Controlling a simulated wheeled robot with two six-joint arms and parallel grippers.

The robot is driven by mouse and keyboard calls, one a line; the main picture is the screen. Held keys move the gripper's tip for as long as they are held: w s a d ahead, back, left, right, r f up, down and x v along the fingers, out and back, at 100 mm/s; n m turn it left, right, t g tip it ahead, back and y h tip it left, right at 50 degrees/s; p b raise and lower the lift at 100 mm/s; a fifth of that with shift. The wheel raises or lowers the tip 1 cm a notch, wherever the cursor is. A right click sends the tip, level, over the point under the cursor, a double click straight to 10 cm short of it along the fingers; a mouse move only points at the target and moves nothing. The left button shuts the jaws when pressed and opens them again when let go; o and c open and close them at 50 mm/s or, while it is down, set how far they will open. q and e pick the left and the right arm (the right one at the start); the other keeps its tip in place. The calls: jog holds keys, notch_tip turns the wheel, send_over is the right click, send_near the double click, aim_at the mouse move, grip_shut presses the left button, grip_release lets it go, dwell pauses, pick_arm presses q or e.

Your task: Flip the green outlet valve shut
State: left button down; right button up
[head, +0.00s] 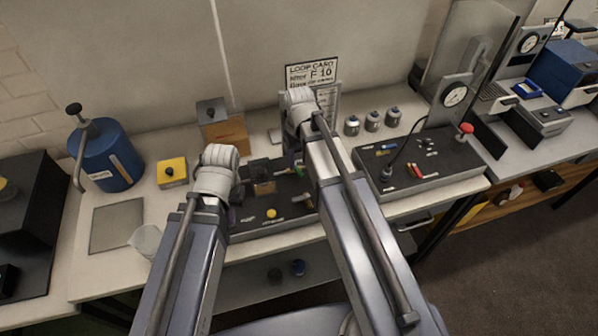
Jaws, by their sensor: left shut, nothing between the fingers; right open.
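A small green part (297,171), which looks like the green outlet valve, shows on the black panel (262,227) at the middle of the bench. It is partly covered by my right arm, so I cannot tell its handle position. My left gripper (236,190) is shut and empty at the panel's left side, mostly hidden behind its own wrist. My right gripper (290,143) is open and empty at the panel's back edge, close behind the green part in the picture; its fingers are mostly hidden. I cannot see either gripper touching the valve.
A yellow button (271,213) and a pale lever (303,198) sit on the panel. A blue cylinder (108,157) and yellow box (172,172) stand left. A second black panel (440,172) with a gauge stands right. A loop card (312,73) stands behind.

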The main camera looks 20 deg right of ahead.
aim_at(299, 171)
pick_arm(q)
notch_tip(299, 171, down, 4)
jog(key=b, duration=0.3)
pick_arm(e)
notch_tip(299, 171, down, 4)
jog(key=shift+f, duration=0.1)
jog(key=shift+c, duration=0.3)
grip_shut()
